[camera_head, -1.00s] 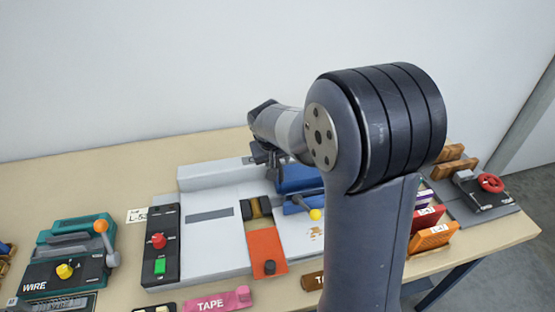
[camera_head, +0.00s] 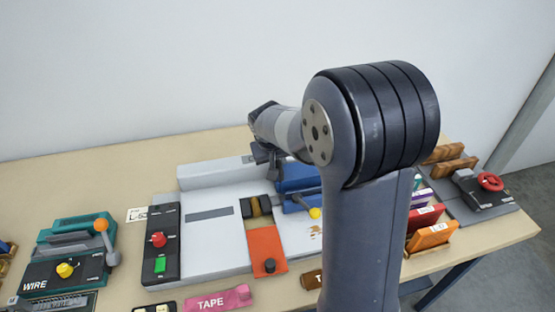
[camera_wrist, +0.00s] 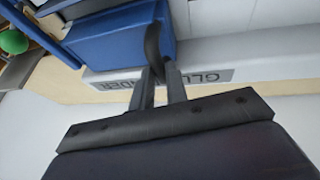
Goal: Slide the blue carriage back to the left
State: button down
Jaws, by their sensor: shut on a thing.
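The blue carriage (camera_head: 298,178) sits on the grey machine bed (camera_head: 214,238), at the right of the orange plate (camera_head: 267,252) and partly hidden by my arm. My gripper (camera_head: 271,170) is at the carriage's back left side. In the wrist view my gripper (camera_wrist: 160,82) is shut on a dark curved handle (camera_wrist: 152,46) beside the blue carriage body (camera_wrist: 115,38). The handle appears joined to the carriage, though the joint is partly hidden.
A control box (camera_head: 162,246) with red and green buttons stands at the bed's left end. A pink tape piece (camera_head: 220,299) lies in front. The green wire machine (camera_head: 70,253) is at far left. The bed left of the orange plate is clear.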

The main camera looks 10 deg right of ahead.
jog(key=a+b, duration=0.1)
jog(key=a, duration=2.7)
jog(key=shift+b, duration=0.4)
jog(key=shift+r, duration=0.1)
jog(key=c, duration=1.6)
grip_release()
jog(key=shift+a, duration=0.15)
jog(key=shift+o, duration=1)
jog(key=v, duration=1)
jog(key=shift+s+r+b, duration=0.25)
jog(key=shift+r+b, duration=0.05)
jog(key=shift+b, duration=0.05)
jog(key=shift+f, duration=0.1)
